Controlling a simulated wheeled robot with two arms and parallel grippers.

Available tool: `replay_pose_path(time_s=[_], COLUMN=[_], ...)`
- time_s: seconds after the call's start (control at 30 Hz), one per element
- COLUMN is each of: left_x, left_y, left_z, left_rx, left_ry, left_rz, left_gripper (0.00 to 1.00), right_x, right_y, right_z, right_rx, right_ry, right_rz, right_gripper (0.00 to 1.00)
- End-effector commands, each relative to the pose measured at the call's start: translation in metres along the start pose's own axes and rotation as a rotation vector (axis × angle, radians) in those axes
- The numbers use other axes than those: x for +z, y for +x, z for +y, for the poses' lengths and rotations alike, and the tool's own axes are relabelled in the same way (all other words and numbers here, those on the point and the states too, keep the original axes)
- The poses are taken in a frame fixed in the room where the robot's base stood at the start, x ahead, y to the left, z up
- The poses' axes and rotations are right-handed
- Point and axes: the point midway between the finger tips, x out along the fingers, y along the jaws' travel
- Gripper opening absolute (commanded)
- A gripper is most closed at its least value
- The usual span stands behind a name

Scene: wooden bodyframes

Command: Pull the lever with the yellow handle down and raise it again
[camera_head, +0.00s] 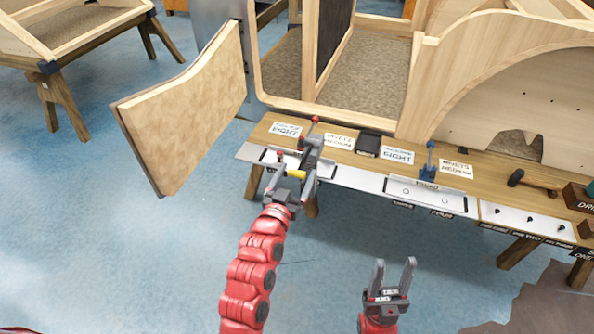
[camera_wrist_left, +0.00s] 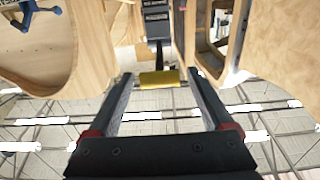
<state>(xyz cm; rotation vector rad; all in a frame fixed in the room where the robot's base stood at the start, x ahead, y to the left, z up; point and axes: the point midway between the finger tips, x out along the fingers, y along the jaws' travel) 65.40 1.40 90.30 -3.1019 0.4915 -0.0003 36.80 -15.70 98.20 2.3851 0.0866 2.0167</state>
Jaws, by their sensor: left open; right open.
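My left gripper partly hides the lever's base in the head view. My right gripper (camera_head: 393,277) is open and empty, in front of the bench and well below its edge in the picture.
The wooden bench (camera_head: 262,135) carries label cards, a black box (camera_head: 368,143), a blue-handled device (camera_head: 428,160) and a hammer (camera_head: 533,183). A wooden panel (camera_head: 185,110) stands left of the bench. Wooden frames rise behind it. The blue floor in front is clear.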

Motion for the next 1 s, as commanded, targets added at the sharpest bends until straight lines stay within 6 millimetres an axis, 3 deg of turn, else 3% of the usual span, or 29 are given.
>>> replay_pose_path(time_s=[0.4,0.87,1.0], left_x=[0.0014,0.0011,0.0011], left_y=[0.0085,0.0083,0.0083], left_z=[0.0,0.0,0.0], left_rx=[0.0,0.0,0.0], left_ry=[-0.001,-0.001,-0.001], left_rz=[-0.002,-0.001,-0.001], left_gripper=[0.85,0.02,0.0], right_x=[-0.0002,-0.0001,-0.0002], right_y=[0.0012,0.0012,0.0012], right_z=[0.0001,0.0001,0.0001], right_rx=[0.0,0.0,0.0], right_ry=[0.0,0.0,0.0], right_rz=[0.0,0.0,0.0], right_gripper=[0.5,0.5,0.5])
